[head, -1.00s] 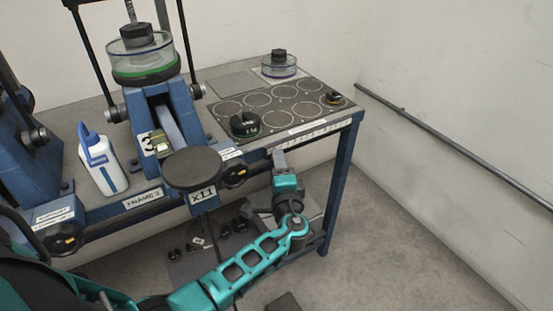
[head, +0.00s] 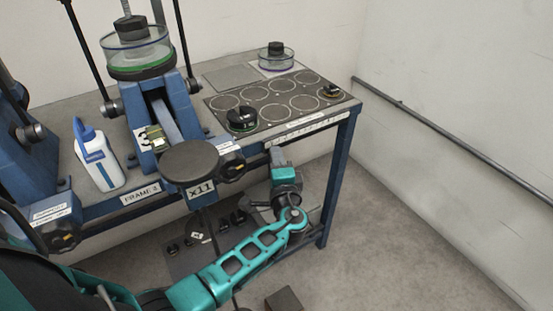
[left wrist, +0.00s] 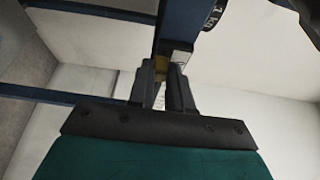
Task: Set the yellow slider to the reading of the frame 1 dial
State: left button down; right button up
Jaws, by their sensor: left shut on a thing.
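My left gripper (head: 277,154) is at the front edge of the bench, just below a pale scale strip (head: 310,135). In the left wrist view its two fingers (left wrist: 168,80) are shut on a small yellow part, the yellow slider (left wrist: 161,66), beside a pale metal block. Only a sliver of the slider shows between the fingers. In the head view the slider is hidden, and its reading cannot be made out. The frame 1 dial is not seen. My right gripper is not in view.
A blue lever frame (head: 160,110) carries a clear round vessel (head: 137,42) and a black disc marked x11 (head: 190,160). A white bottle (head: 100,162) stands to its left. A black plate with circles (head: 270,100) holds weights. Floor to the right is clear.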

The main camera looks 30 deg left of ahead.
aim_at(300, 139)
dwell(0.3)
pick_arm(q)
jog(key=w+d+b, duration=0.1)
jog(key=w+b, duration=0.1)
jog(key=w+d+b, duration=0.1)
jog(key=w+b, duration=0.1)
jog(key=w+d+b, duration=0.2)
jog(key=w, duration=0.1)
jog(key=c, duration=1)
grip_release()
jog(key=shift+c, duration=0.2)
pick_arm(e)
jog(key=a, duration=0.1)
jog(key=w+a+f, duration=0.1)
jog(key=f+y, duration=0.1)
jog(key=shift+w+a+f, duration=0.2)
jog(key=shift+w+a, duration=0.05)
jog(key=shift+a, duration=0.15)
